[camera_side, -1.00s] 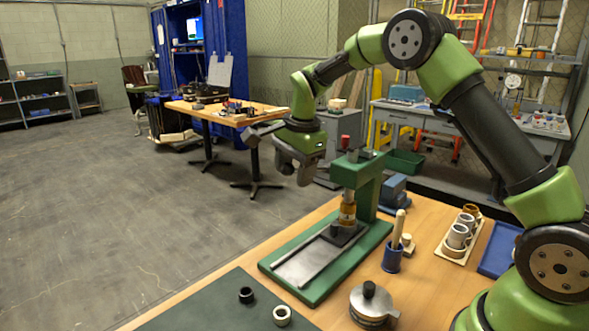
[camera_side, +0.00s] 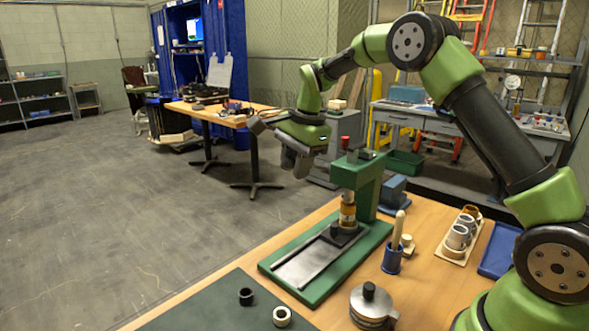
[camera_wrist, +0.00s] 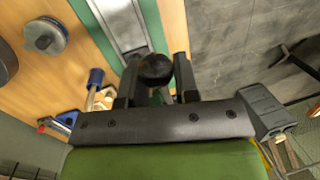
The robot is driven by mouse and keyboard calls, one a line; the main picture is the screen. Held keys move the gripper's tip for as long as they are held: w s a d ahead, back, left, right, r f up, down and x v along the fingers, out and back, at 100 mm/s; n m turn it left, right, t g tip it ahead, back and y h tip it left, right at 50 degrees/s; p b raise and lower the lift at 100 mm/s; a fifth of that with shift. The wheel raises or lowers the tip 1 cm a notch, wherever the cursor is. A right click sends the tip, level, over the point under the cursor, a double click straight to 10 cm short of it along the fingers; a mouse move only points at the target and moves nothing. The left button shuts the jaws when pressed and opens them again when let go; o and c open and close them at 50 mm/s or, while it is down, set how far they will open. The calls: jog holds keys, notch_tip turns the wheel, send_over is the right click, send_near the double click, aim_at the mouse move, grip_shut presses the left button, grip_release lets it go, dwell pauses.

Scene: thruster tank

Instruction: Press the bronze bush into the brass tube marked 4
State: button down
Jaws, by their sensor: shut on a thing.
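A brass-coloured tube (camera_side: 348,213) stands upright under the ram of the green press (camera_side: 369,185) in the side view. I cannot read a number on it, and I cannot make out a bush at its top. My gripper (camera_side: 296,168) is left of the press head in the side view, above the base. In the wrist view my gripper (camera_wrist: 153,82) has its fingers on both sides of a black ball knob (camera_wrist: 156,68) and is shut on it. What the knob is joined to is hidden.
A rack (camera_side: 455,252) with several cup-like parts stands right of the press. A blue pot (camera_side: 392,258) with a wooden handle, a silver lidded can (camera_side: 373,307) and a blue tray (camera_side: 499,250) are nearby. The dark mat (camera_side: 205,305) is mostly clear.

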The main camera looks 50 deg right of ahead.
jog(key=shift+d+r+y, duration=0.3)
jog(key=shift+r+y, duration=0.1)
jog(key=d+r+y, duration=0.2)
jog(key=r, duration=0.1)
jog(key=shift+y, duration=0.4)
jog(key=shift+d+r, duration=0.85)
jog(key=shift+d, duration=0.3)
jog(key=shift+d+r, duration=0.3)
jog(key=shift+d, duration=0.3)
jog(key=shift+d+r, duration=0.25)
jog(key=shift+d, duration=0.3)
jog(key=shift+w+a+r, duration=0.1)
jog(key=shift+a+r, duration=0.05)
jog(key=shift+r, duration=0.1)
jog(key=c, duration=0.9)
grip_release()
jog(key=shift+f, duration=0.1)
jog(key=shift+o, duration=0.2)
